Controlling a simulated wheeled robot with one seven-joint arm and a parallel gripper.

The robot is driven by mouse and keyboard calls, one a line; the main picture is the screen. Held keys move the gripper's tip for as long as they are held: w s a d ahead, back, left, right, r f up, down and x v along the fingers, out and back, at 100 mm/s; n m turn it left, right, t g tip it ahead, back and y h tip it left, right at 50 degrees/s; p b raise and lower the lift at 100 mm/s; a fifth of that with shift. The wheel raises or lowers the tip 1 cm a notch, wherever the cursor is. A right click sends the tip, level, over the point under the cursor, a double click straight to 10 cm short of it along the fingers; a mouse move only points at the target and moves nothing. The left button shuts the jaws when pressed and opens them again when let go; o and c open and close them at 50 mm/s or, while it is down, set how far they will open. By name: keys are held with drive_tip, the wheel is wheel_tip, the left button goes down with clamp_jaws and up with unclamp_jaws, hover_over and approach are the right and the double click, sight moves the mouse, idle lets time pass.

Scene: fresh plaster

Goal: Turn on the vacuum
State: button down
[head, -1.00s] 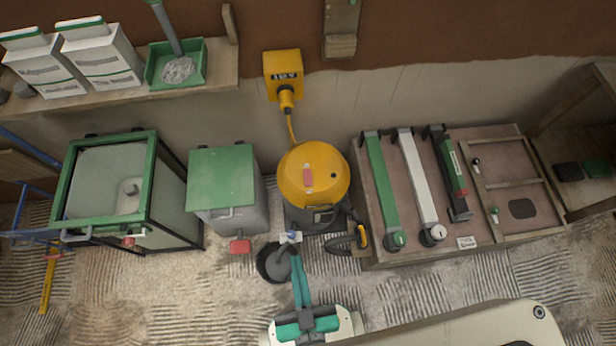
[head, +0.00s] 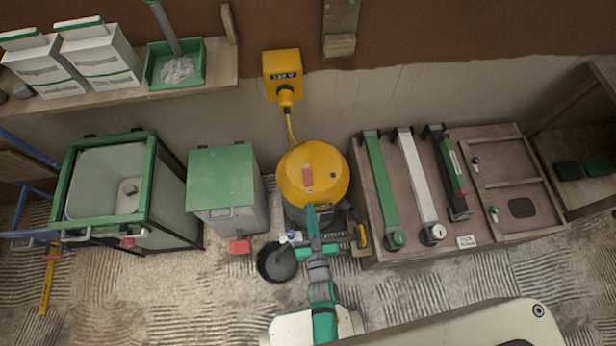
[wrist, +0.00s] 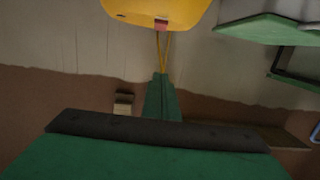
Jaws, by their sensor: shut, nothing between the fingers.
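The vacuum (head: 325,187) stands on the floor at the middle of the head view, with a yellow domed top and a dark base. A red switch (head: 307,178) sits on its top, and a red part (wrist: 161,24) shows at the edge of the yellow top in the wrist view. My gripper (head: 312,208) is shut and empty. Its green fingers reach over the front of the vacuum, just in front of the switch in the head view. I cannot tell whether they touch the vacuum. A green finger (wrist: 161,100) points at the yellow top in the wrist view.
A yellow cable (head: 291,125) runs to a yellow wall box (head: 283,75). A black round container (head: 277,264) stands in front. A green-lidded bin (head: 222,180) is at left; a bench (head: 500,210) with long tools is at right.

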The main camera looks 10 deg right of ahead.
drive_tip(key=w+d+f, duration=0.1)
drive_tip(key=w+f, duration=0.1)
drive_tip(key=w, duration=0.3)
drive_tip(key=shift+w+d+f, duration=0.25)
drive_tip(key=shift+d+f, duration=0.05)
drive_tip(key=shift+w, duration=0.1)
hover_over(309, 179)
drive_tip(key=s, duration=0.1)
drive_tip(key=shift+s+a+f, duration=0.15)
drive_tip(key=shift+f, duration=0.3)
drive_tip(key=f, duration=0.2)
drive_tip(key=shift+w+f, duration=0.5)
drive_tip(key=shift+f, duration=0.55)
drive_tip(key=shift+w, duration=0.1)
